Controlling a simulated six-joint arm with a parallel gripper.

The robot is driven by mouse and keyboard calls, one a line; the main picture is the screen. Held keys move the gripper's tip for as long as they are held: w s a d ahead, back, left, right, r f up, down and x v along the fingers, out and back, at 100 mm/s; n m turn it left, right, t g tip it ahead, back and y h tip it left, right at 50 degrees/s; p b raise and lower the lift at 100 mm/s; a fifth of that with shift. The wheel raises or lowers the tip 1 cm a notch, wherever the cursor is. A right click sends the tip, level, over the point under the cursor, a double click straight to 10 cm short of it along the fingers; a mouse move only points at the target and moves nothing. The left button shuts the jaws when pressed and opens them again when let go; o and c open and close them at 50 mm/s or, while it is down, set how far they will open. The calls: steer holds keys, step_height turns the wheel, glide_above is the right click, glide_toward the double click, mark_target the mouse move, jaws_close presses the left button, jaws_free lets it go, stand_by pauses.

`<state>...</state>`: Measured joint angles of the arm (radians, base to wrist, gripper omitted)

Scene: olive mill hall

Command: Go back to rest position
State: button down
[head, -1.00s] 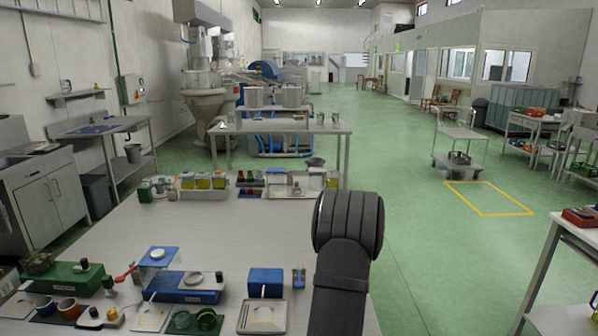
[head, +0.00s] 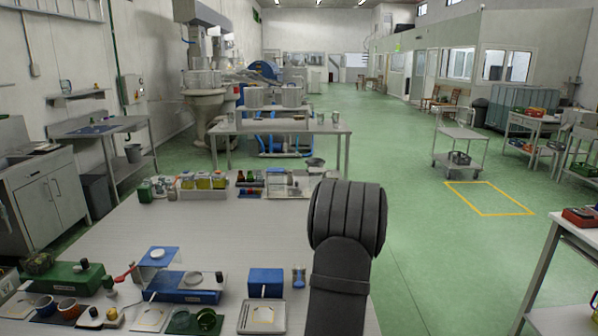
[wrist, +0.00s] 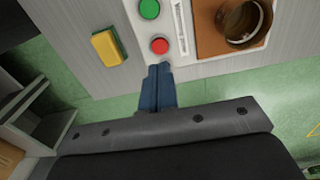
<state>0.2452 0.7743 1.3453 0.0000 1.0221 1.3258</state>
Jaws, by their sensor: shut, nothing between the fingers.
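My gripper (wrist: 160,70) shows in the wrist view with its blue-grey fingers together and nothing between them. Its tips are by the table edge, just below a red round button or knob (wrist: 159,46) in the picture; I cannot tell if they touch anything. In the head view my dark arm link rises at the right edge of the near worktable (head: 215,238), and the gripper itself is out of sight.
The wrist view shows a green round piece (wrist: 149,9), a yellow block (wrist: 109,47) and a brown square with a ring (wrist: 222,28). On the worktable are a blue box (head: 265,283), a blue device (head: 183,287) and a green device (head: 75,275).

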steer(key=shift+f, duration=0.1)
step_height(320, 180, down, 6)
steer(key=shift+r, duration=0.75)
step_height(320, 180, up, 14)
steer(key=n, duration=0.1)
steer(key=shift+w+t, duration=0.35)
steer(key=shift+t, duration=0.05)
stand_by(2.0)
stand_by(1.1)
